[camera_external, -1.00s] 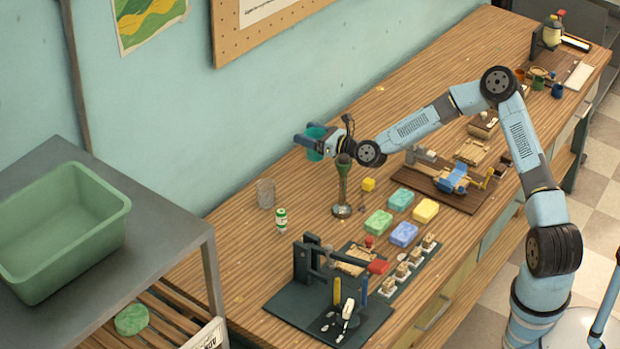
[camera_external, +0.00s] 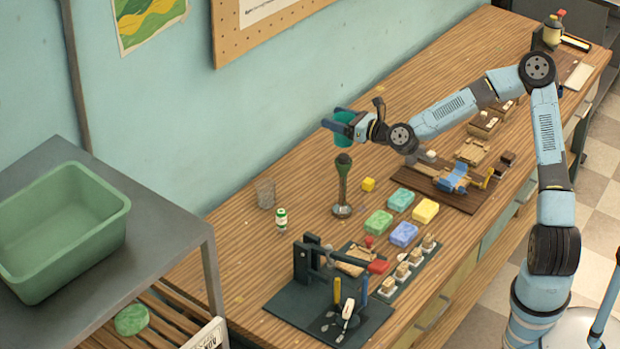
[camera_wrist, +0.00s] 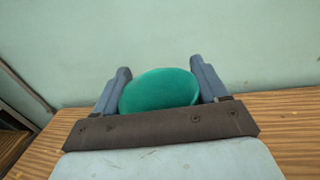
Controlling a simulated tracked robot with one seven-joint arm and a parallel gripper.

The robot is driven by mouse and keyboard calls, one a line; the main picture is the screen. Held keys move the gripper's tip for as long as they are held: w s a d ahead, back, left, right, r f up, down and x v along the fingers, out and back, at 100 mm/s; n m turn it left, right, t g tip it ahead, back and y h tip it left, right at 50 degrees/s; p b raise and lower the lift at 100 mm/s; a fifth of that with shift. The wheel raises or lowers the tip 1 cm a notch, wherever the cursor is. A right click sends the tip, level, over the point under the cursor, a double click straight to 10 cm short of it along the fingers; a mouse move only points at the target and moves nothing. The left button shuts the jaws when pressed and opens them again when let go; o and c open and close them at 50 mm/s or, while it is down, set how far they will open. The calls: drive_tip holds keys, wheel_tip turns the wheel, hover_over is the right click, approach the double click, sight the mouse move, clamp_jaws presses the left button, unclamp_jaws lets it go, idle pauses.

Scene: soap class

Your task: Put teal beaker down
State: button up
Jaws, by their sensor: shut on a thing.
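The teal beaker (camera_external: 344,139) is held between the two fingers of my gripper (camera_external: 343,124), which is shut on it. The beaker looks upright and is above the wooden counter (camera_external: 300,172), near the wall. In the wrist view the beaker (camera_wrist: 160,91) shows as a teal round shape between the fingers of my gripper (camera_wrist: 160,82). The beaker's base is not visible in the wrist view, and its exact height above the counter is hard to tell.
A dark green-handled tool (camera_external: 343,180) stands just below the beaker in the picture. A clear glass (camera_external: 265,193) and a small green-white bottle (camera_external: 281,219) stand to the left. Soap bars (camera_external: 378,222) lie to the right. The counter along the wall has bare room.

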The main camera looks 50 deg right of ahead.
wheel_tip(320, 180, up, 14)
drive_tip(key=w+a+f+m+h, duration=0.2)
drive_tip(key=w+a+f+h, duration=0.15)
drive_tip(key=a+f, duration=0.4)
drive_tip(key=w+a+f+m+h, duration=0.2)
drive_tip(key=w+a+f+h, duration=0.1)
drive_tip(key=w+a+f, duration=0.4)
drive_tip(key=s+a+r+m+g+h, duration=0.25)
drive_tip(key=s+a+r, duration=0.25)
drive_tip(key=a+r, duration=0.3)
drive_tip(key=s+a+r+m+g+h, duration=0.1)
drive_tip(key=s+a+r+m+h, duration=0.35)
drive_tip(key=a, duration=0.45)
wheel_tip(320, 180, down, 16)
drive_tip(key=n, duration=0.2)
drive_tip(key=shift+w+a+f, duration=0.65)
drive_tip(key=shift+w+f, duration=1.45)
drive_tip(key=shift+f, duration=0.1)
drive_tip(key=shift+w+a+f, duration=0.7)
drive_tip(key=shift+w+f, duration=1.35)
drive_tip(key=shift+f, duration=0.2)
drive_tip(key=shift+w+a+f, duration=0.65)
drive_tip(key=shift+w+f, duration=1.45)
drive_tip(key=shift+f, duration=0.1)
